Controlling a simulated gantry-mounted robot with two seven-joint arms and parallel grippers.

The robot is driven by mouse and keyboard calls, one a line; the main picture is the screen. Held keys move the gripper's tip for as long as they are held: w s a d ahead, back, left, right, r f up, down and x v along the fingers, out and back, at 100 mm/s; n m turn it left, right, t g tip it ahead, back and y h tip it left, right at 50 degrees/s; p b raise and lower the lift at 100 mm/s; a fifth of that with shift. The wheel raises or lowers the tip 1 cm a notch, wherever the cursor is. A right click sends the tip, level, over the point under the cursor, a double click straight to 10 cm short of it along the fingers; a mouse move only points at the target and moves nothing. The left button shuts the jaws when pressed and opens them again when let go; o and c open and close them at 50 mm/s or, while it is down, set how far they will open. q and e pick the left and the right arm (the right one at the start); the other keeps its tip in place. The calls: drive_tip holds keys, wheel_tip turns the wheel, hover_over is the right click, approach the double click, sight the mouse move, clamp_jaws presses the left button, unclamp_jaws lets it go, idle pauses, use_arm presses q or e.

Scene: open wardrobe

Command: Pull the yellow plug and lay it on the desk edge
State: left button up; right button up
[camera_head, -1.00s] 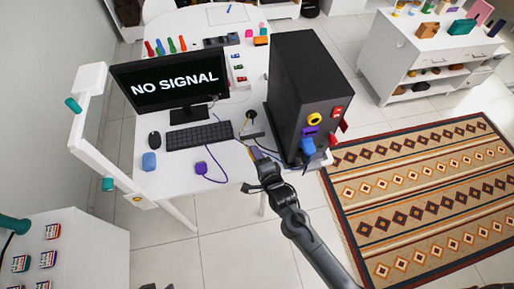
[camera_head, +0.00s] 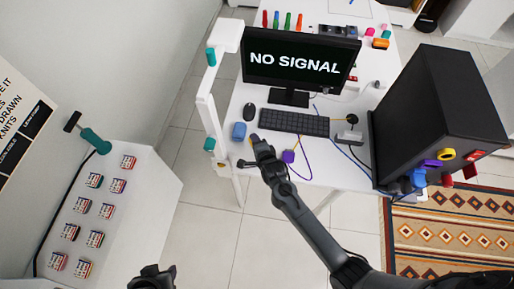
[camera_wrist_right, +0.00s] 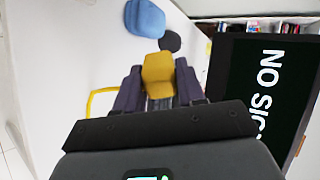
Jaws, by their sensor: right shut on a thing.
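My right gripper (camera_head: 257,145) is over the front left part of the white desk (camera_head: 325,172), near its edge. It is shut on the yellow plug (camera_wrist_right: 158,78), which sits between both fingertips in the right wrist view. In the head view only a small bit of yellow shows at the fingertips. I cannot tell whether the plug touches the desk. My left gripper (camera_head: 152,276) shows partly at the bottom edge, away from the desk; its jaws are unclear.
A blue block (camera_head: 239,131) and a mouse (camera_head: 249,112) lie close to my right gripper. A purple plug (camera_head: 288,156) lies to its right. The keyboard (camera_head: 294,123), monitor (camera_head: 300,56) and black tower (camera_head: 440,110) stand behind and right. A white frame (camera_head: 212,110) rises at the left.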

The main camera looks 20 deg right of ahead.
drive_tip(key=shift+s+d, duration=0.1)
drive_tip(key=shift+d, duration=0.2)
drive_tip(key=shift+a+f+g+b, duration=0.1)
drive_tip(key=shift+f+g+b, duration=0.2)
drive_tip(key=shift+b, duration=0.1)
wheel_tip(320, 180, down, 4)
drive_tip(key=b, duration=0.3)
drive_tip(key=shift+b, duration=0.4)
drive_tip(key=shift+f+b, duration=0.85)
